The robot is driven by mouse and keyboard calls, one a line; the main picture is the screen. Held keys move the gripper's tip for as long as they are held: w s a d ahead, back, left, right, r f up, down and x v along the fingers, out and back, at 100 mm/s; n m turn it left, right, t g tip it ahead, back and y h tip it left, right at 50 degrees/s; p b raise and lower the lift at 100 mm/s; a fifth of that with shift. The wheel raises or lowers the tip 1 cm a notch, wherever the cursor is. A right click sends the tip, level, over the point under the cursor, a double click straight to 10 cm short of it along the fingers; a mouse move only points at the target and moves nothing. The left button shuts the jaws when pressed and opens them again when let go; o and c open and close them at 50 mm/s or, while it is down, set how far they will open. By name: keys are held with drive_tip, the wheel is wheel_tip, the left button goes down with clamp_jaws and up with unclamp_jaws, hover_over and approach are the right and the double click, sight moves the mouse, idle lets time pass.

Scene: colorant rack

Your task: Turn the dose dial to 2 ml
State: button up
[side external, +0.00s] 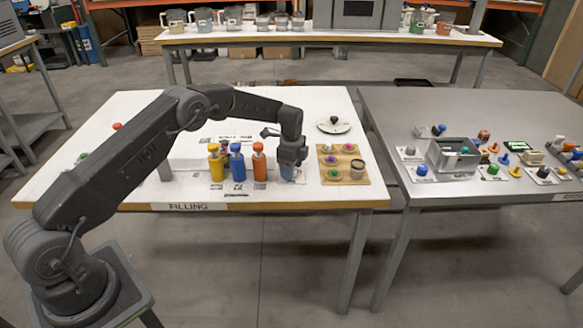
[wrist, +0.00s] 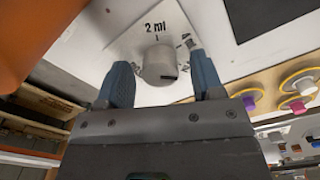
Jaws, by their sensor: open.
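The dose dial's pale grey round knob (wrist: 159,64) stands on a white plate (wrist: 122,43) in the wrist view. A "2 ml" label (wrist: 155,27) with a short tick is printed just above the knob. A short dark mark shows low on the knob's face, right of centre, away from the tick. My gripper (wrist: 158,60) is open, one blue finger on each side of the knob, with a visible gap at the left finger. In the side view my gripper (side external: 291,166) points down beside the orange bottle, and the knob cannot be made out there.
Yellow (side external: 215,166), blue (side external: 237,166) and orange (side external: 259,166) bottles stand in a row left of my gripper. A wooden board (side external: 336,176) with several coloured knobs lies to its right. Behind that is a white disc (side external: 325,127) with a black knob. A grey table (side external: 400,107) stands farther right.

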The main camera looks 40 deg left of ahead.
drive_tip(key=c, duration=0.9)
drive_tip(key=shift+n, duration=2.3)
drive_tip(key=o, duration=0.9)
wheel_tip(320, 180, up, 14)
drive_tip(key=shift+f, duration=0.15)
